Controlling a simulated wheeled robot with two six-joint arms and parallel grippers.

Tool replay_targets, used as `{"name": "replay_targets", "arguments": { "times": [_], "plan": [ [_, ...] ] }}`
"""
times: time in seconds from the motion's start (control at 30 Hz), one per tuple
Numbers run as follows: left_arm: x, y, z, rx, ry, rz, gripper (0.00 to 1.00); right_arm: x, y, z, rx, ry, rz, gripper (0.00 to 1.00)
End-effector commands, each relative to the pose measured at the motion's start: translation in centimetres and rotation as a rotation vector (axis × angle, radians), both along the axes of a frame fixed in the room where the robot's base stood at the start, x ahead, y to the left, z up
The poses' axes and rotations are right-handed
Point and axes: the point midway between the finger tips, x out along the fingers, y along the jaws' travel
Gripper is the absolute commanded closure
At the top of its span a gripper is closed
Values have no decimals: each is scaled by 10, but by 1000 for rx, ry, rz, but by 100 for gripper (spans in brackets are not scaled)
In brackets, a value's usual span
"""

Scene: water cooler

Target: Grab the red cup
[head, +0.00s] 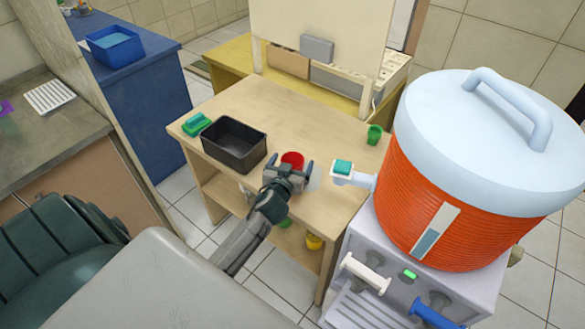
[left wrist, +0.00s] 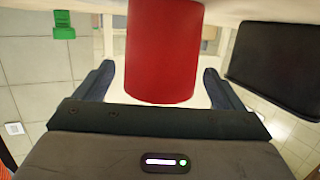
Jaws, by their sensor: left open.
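The red cup (head: 292,159) stands on the light wooden table, just beyond my left gripper (head: 288,172) in the head view. In the left wrist view the red cup (left wrist: 165,50) is large and lies between the two open fingers (left wrist: 160,85), with a gap visible on each side. The left gripper is open and empty. Its near part hides the lower part of the cup in the head view. My right gripper does not show in either view.
A black bin (head: 234,143) stands left of the cup, with a green-topped item (head: 196,124) beyond it. A green cup (head: 374,134) stands at the table's right. Bare wood (head: 325,130) lies behind the cup.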

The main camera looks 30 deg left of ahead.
Motion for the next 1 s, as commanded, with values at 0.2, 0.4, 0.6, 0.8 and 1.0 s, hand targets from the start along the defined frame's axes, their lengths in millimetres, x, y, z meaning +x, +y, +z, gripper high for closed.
{"name": "replay_targets", "arguments": {
  "times": [0.2, 0.4, 0.6, 0.8, 1.0],
  "plan": [
    [9, 3, -3, 1, 0, -1, 10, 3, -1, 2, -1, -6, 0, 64],
    [9, 3, -3, 1, 0, -1, 24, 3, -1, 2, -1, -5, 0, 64],
    [9, 3, -3, 0, 0, -1, 59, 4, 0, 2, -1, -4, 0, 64],
    [9, 3, -3, 0, 0, -1, 59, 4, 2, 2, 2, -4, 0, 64],
    [9, 3, 4, 0, -1, 0, 59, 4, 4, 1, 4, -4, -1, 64]
  ]
}}
